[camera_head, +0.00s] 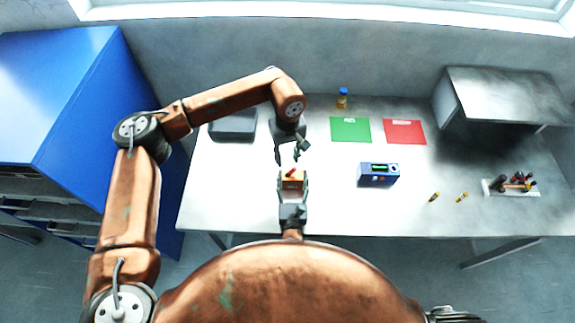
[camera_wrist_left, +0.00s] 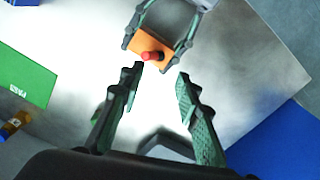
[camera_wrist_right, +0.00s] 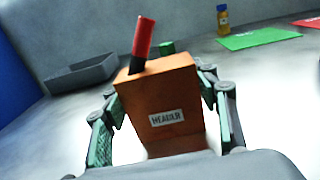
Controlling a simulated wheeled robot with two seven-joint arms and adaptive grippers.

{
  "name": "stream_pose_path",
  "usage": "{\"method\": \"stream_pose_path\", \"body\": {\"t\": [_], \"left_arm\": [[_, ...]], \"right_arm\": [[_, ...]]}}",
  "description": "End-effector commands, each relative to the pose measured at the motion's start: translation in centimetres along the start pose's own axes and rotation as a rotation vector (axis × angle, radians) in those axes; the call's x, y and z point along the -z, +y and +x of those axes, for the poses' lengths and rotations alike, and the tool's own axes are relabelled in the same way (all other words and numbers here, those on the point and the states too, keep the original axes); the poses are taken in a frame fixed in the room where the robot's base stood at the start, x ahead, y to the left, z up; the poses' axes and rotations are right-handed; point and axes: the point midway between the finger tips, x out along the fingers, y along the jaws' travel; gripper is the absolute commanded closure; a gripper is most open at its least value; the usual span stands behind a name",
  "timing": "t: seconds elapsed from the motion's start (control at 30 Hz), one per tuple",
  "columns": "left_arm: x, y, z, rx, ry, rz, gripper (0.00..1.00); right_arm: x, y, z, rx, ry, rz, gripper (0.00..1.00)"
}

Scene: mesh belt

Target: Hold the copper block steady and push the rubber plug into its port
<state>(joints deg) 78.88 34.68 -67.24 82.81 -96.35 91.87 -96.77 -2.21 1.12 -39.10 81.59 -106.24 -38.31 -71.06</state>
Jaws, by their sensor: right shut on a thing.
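The copper block (camera_wrist_right: 165,110), an orange box with a "HEADER" label, stands between the fingers of my right gripper (camera_head: 292,186), which is shut on it. The rubber plug (camera_wrist_right: 142,45), red with a black lower part, stands tilted at the block's top; how deep it sits is hidden. In the left wrist view the red plug end (camera_wrist_left: 152,56) shows over the orange block top (camera_wrist_left: 155,45). My left gripper (camera_wrist_left: 160,74) is open and empty, its fingers pointing towards the block and apart from the plug. In the head view it hangs just beyond the block (camera_head: 292,184).
A dark tray (camera_head: 233,124) lies at the table's back left. Green (camera_head: 350,129) and red (camera_head: 404,132) mats lie behind a blue device (camera_head: 379,174). A bottle (camera_head: 342,98), small brass pieces (camera_head: 433,197) and a tool rack (camera_head: 511,185) also stand on the table.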

Motion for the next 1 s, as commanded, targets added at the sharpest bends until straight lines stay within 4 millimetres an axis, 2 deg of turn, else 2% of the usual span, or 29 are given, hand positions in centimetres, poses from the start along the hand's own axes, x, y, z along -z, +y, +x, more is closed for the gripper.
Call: {"method": "stream_pose_path", "body": {"t": [0.1, 0.2, 0.57, 1.0], "left_arm": [[0.0, 0.0, -1.8, 0.0, 0.002, 0.0, 0.69], [0.0, 0.0, -2.5, 0.0, 0.0, 0.0, 0.69], [0.0, 0.0, -3.0, 0.0, -0.001, 0.001, 0.69], [-0.5, 2.1, -1.9, 0.0, -0.001, 0.222, 0.99]], "right_arm": [[0.0, 0.0, 0.0, 0.0, 0.0, 0.0, 0.75], [0.0, 0.0, 0.0, 0.0, 0.0, 0.0, 0.75], [0.0, 0.0, 0.0, 0.0, 0.0, 0.0, 0.75], [0.0, 0.0, 0.0, 0.0, 0.0, 0.0, 0.75]]}}
